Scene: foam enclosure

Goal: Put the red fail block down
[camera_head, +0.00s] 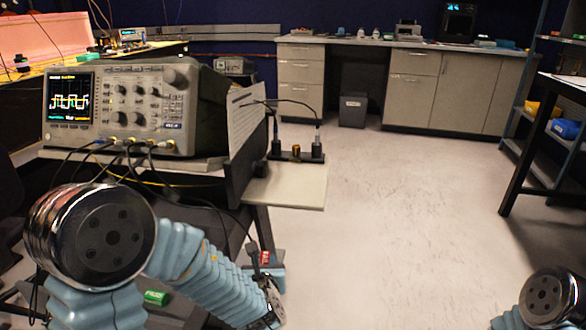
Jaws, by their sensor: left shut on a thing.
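The red fail block (265,257) is a small red piece with pale marking, low in the middle of the head view. My left gripper (256,259) is shut on it, at the end of my blue-sleeved left arm. The block is over or at a blue bin (279,276); I cannot tell whether it touches the bin. A green block (155,297) lies on a dark surface at lower left, partly framed by my arm. My right arm's joint shows at the bottom right corner, and its gripper is outside the view.
An oscilloscope (120,106) with cables stands on a cart at the left. A pale side shelf (290,186) juts out above the bin. Open floor (410,200) fills the middle. A dark table (540,140) and shelves stand at the right, cabinets (410,90) at the back.

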